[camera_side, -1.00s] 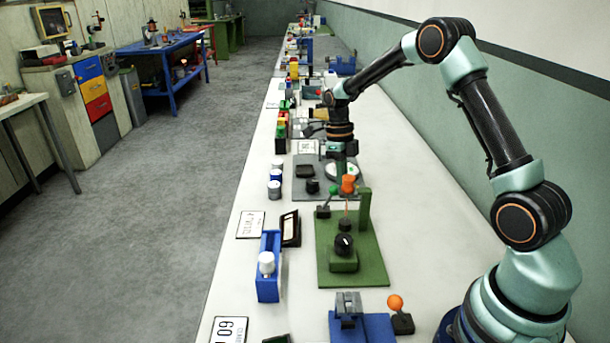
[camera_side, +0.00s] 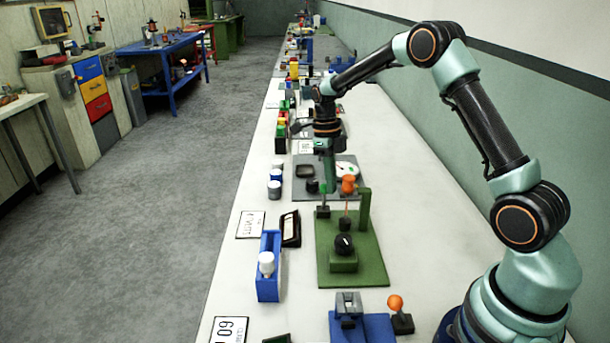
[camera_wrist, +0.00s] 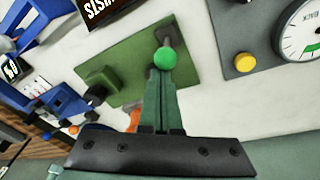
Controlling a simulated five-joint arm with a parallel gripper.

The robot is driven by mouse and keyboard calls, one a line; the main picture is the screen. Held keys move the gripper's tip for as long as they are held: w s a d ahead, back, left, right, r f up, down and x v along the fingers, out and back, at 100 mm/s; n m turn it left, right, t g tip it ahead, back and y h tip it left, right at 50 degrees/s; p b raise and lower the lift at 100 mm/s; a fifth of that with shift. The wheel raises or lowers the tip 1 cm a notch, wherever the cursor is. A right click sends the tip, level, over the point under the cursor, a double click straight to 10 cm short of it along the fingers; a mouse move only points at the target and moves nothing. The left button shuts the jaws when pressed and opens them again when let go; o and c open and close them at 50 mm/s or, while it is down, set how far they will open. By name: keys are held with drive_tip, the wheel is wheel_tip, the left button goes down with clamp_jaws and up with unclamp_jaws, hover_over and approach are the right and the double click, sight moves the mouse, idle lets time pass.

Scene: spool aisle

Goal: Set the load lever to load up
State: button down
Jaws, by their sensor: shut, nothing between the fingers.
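A small lever with a green ball knob (camera_side: 323,188) stands on a dark foot at the back left corner of a green base plate (camera_side: 368,268). In the side view the lever looks nearly upright. I cannot read a label that names it as the load lever. In the wrist view the green knob (camera_wrist: 165,59) is at the upper middle. My gripper (camera_side: 328,184) is shut and empty, pointing down close beside the knob. In the wrist view its fingertips (camera_wrist: 161,82) overlap the knob's lower edge; I cannot tell whether they touch it.
An orange-topped stem (camera_side: 348,184), a black knob (camera_side: 344,244) and a green upright post (camera_side: 364,213) stand on the plate. A grey panel with a dial (camera_wrist: 303,36) and yellow button (camera_wrist: 245,62) is beside it. The bench is clear to the right.

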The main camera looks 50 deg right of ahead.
drive_tip(key=shift+w+a, duration=0.6)
drive_tip(key=shift+r, duration=0.2)
drive_tip(key=shift+r, duration=0.7)
drive_tip(key=w+a+r, duration=0.4)
drive_tip(key=w+r, duration=0.1)
drive_tip(key=w, duration=0.2)
drive_tip(key=shift+a+r, duration=0.2)
drive_tip(key=shift+r, duration=0.1)
